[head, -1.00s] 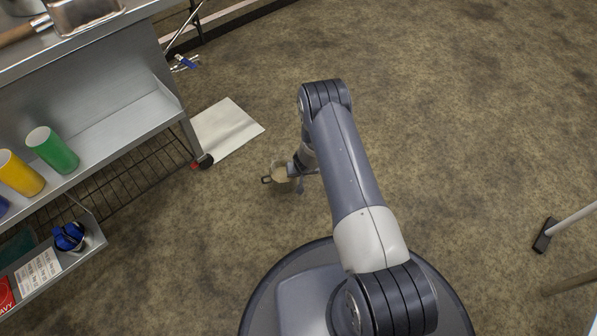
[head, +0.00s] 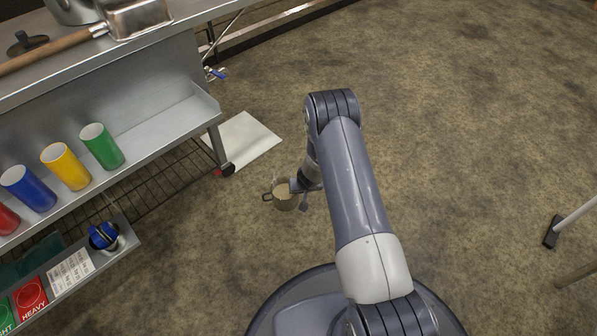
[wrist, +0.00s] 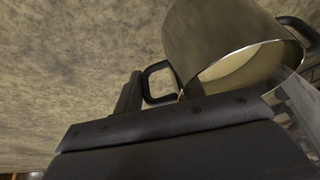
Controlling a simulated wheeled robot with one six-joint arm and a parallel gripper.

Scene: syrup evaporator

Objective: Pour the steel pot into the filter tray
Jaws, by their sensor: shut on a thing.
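The steel pot (head: 284,198) is held out over the floor at the left of my arm, with a pale tan filling inside. It has black loop handles; one points left in the head view. My gripper (head: 303,186) is shut on the pot at its right side. In the wrist view the pot (wrist: 210,35) fills the upper right, with its rim and pale contents showing beyond the dark gripper body. The exact grip on the handle is partly hidden. I cannot make out a filter tray for certain in either view.
A steel bench stands at left, with a wooden-handled rectangular steel pan (head: 140,18) on top. Its shelf holds blue, yellow and green cups (head: 102,146). A white sheet (head: 246,141) lies on the floor beside the bench's caster (head: 227,169). The floor at right is mostly open.

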